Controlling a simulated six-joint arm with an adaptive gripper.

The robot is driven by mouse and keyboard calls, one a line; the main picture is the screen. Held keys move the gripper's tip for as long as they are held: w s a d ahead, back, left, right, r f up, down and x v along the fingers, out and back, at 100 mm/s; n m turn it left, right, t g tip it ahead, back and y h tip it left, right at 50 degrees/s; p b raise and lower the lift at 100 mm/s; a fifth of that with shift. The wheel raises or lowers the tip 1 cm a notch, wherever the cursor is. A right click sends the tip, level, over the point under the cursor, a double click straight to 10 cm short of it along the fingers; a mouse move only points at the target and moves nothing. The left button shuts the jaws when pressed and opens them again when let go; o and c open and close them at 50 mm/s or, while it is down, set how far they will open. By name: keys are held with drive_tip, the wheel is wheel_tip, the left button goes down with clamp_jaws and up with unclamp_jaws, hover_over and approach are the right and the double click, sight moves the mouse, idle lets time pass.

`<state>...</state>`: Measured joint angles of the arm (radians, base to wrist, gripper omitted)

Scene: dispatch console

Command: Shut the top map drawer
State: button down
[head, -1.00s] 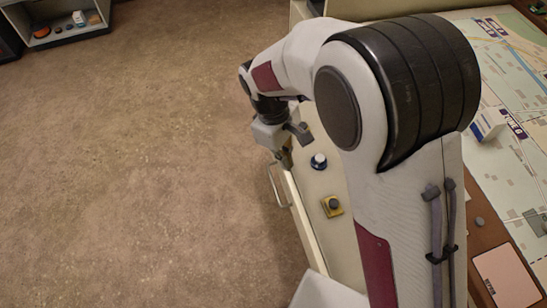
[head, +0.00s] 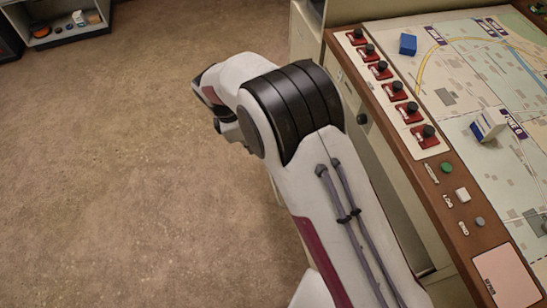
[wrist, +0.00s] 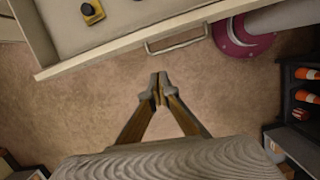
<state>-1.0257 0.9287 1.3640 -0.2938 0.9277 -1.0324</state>
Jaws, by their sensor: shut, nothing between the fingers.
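The top map drawer (wrist: 130,40) stands open along the top of the wrist view, its pale front panel running at a slant. A bar handle (wrist: 177,40) sits on that front. A yellow block with a dark top (wrist: 92,12) lies inside the drawer. My gripper (wrist: 158,80) is shut and empty, out in front of the handle, with a gap of floor showing between them. In the head view my arm hides the gripper and most of the drawer.
The console top (head: 425,175) carries a row of red-based black knobs (head: 397,91) and a map board (head: 470,80). Open carpet (head: 120,170) lies left of my arm. A dark shelf with orange cones (wrist: 306,73) stands at the right in the wrist view.

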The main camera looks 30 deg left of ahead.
drive_tip(key=shift+n, duration=0.6)
drive_tip(key=shift+d, duration=0.1)
drive_tip(key=x, duration=0.3)
drive_tip(key=w+d+x, duration=0.1)
drive_tip(key=x, duration=0.6)
drive_tip(key=shift+w+d, duration=0.2)
drive_tip(key=shift+w, duration=0.1)
drive_tip(key=shift+w+d, duration=0.65)
drive_tip(key=shift+d, duration=0.05)
drive_tip(key=shift+w+d, duration=0.1)
drive_tip(key=shift+w, duration=0.05)
drive_tip(key=w+d, duration=1.8)
drive_tip(key=shift+w+d, duration=0.3)
